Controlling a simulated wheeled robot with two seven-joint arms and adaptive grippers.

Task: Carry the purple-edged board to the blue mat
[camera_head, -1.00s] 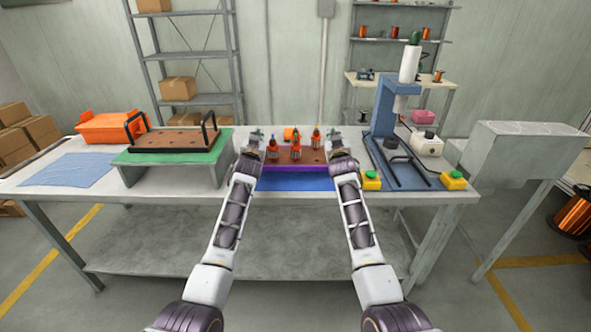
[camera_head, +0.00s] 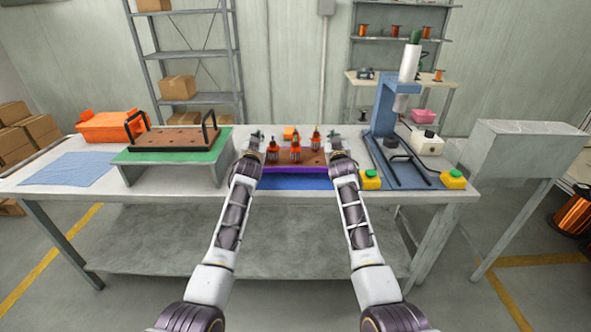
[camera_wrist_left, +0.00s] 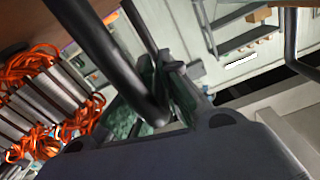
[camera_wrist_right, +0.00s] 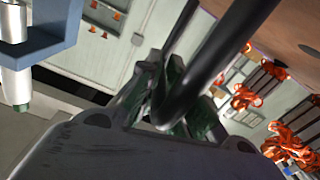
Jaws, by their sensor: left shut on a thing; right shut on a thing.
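The purple-edged board (camera_head: 293,170) is in the middle of the head view, between my two grippers, with red-orange wound armatures (camera_head: 295,153) standing on it. The blue mat (camera_head: 293,183) shows just below the board's front edge; the rest is hidden behind the board. I cannot tell whether the board touches it. My left gripper (camera_head: 251,145) is shut on a black bar handle (camera_wrist_left: 110,60) at the board's left end. My right gripper (camera_head: 337,145) is shut on the matching handle (camera_wrist_right: 215,55) at its right end.
Left on the table, another board (camera_head: 175,138) with black handles sits on a green-topped stand (camera_head: 172,176), beside an orange bin (camera_head: 108,128) and light-blue cloth (camera_head: 65,170). Right stands a blue press (camera_head: 385,108) with yellow button boxes (camera_head: 453,180). A small orange block (camera_head: 290,133) lies behind the board.

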